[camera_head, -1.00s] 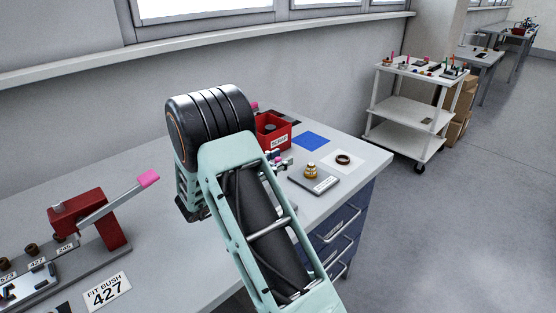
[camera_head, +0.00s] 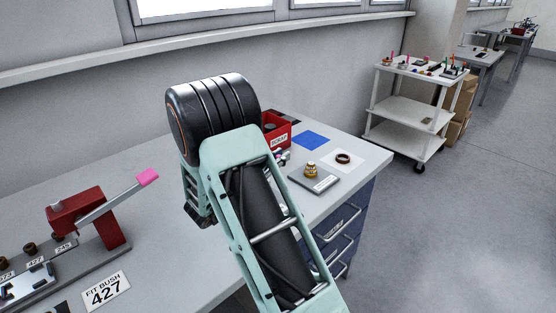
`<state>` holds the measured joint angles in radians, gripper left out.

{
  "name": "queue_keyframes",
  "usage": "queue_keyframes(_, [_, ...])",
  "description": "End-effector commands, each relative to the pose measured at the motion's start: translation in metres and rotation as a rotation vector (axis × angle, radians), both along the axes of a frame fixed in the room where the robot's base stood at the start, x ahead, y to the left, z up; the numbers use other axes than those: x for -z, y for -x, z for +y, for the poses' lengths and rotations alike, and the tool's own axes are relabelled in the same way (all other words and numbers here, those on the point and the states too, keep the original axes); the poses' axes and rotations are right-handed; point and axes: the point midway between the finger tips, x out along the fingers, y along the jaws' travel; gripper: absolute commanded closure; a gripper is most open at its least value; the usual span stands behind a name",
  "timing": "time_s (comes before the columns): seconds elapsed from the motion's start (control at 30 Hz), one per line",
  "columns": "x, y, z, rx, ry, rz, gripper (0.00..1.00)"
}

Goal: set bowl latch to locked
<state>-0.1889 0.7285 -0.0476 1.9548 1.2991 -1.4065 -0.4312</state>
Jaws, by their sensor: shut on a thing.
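I cannot make out a bowl latch for certain. A small metallic fitting with a pinkish part (camera_head: 283,157) shows at the right edge of my arm, and the rest of it is hidden. My arm's black joint and pale green links cover the middle of the bench. My gripper is not visible; it is hidden behind the arm, so its contact with any latch cannot be seen.
On the bench (camera_head: 180,270) stand a red press with a pink-tipped lever (camera_head: 147,177), a "FIT BUSH 427" card (camera_head: 106,291), a red scrap bin (camera_head: 277,128), a blue mat (camera_head: 311,141), a brass part (camera_head: 311,170) and a dark ring (camera_head: 343,159). A white cart (camera_head: 412,110) stands beyond; floor at right is clear.

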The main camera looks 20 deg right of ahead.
Motion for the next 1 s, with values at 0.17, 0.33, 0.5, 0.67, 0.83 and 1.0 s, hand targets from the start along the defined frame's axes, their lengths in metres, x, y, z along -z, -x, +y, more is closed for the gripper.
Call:
queue_keyframes(0.17, [0.004,-0.002,-0.005,-0.139,-0.001,0.003,1.00])
queue_keyframes(0.33, [0.005,-0.006,-0.009,-0.274,-0.001,0.003,1.00])
queue_keyframes(0.5, [0.007,-0.011,-0.012,-0.399,-0.003,0.002,1.00])
queue_keyframes(0.67, [0.007,-0.015,-0.014,-0.508,-0.002,0.000,1.00])
queue_keyframes(0.83, [0.007,-0.020,-0.016,-0.619,-0.001,0.000,1.00])
queue_keyframes(1.0, [0.006,-0.024,-0.018,-0.727,0.000,0.001,1.00])
